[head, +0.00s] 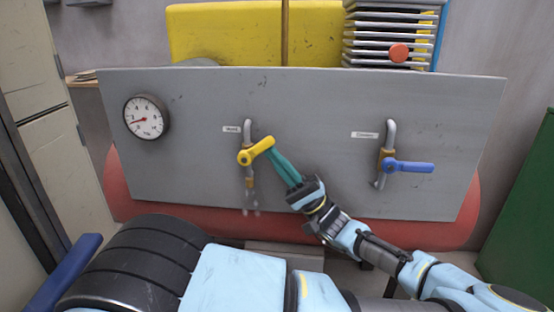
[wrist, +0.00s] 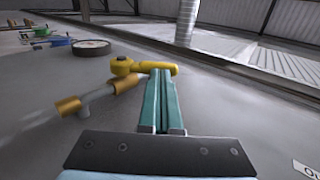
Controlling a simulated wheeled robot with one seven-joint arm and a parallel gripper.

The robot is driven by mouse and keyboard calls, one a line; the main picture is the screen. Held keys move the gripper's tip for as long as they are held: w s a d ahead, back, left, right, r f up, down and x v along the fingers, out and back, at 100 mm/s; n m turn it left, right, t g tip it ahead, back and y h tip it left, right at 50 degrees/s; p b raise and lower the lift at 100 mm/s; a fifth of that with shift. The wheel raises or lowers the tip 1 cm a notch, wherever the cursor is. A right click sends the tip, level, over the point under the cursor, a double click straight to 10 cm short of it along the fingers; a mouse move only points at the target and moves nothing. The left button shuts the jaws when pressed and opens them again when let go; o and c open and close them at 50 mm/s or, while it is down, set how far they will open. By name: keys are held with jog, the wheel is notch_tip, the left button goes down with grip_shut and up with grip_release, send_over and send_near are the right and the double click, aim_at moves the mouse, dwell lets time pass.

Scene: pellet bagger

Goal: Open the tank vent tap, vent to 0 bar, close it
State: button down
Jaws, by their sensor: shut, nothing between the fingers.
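The yellow-handled tap (head: 257,150) sits on a vertical pipe at the middle of the grey panel. Its lever lies across the pipe, tilted up to the right. Faint whitish puffs (head: 250,200) show below its outlet. My gripper (head: 271,150) is shut and empty, its teal fingertips at the lever's outer end, seemingly touching it. In the wrist view the fingertips (wrist: 167,75) overlap the yellow lever (wrist: 150,67). The round pressure gauge (head: 147,117) is at the panel's left; its red needle points left and slightly down, at the low side. The small label is hard to read.
A blue-handled tap (head: 408,166) with its lever level is at the panel's right. A red tank (head: 130,198) lies behind the grey panel (head: 310,110). A red knob (head: 398,52) is above the panel. A green cabinet (head: 525,200) stands at the right.

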aim_at(271, 134)
jog(key=shift+r+h+p, duration=0.2)
jog(key=shift+h+p, duration=0.1)
jog(key=shift+r, duration=0.15)
jog(key=shift+r+h+p, duration=0.3)
jog(key=shift+p, duration=0.4)
jog(key=r+p, duration=0.1)
jog(key=p, duration=0.1)
jog(key=r+p, duration=0.1)
jog(key=p, duration=0.1)
jog(key=shift+a+r, duration=0.25)
jog(key=shift+a, duration=0.15)
jog(key=shift+w+a+r+h+p, duration=0.1)
jog(key=shift+r+h+p, duration=0.15)
jog(key=shift+h+p, duration=0.1)
jog(key=shift+a+r+g+h+p, duration=0.1)
jog(key=shift+r+g+h+p, duration=0.1)
jog(key=shift+g+h+p, duration=0.15)
jog(key=shift+w+a+r+p, duration=0.1)
jog(key=shift+a+r+p, duration=0.2)
jog(key=shift+a+p, duration=0.4)
jog(key=shift+r, duration=0.15)
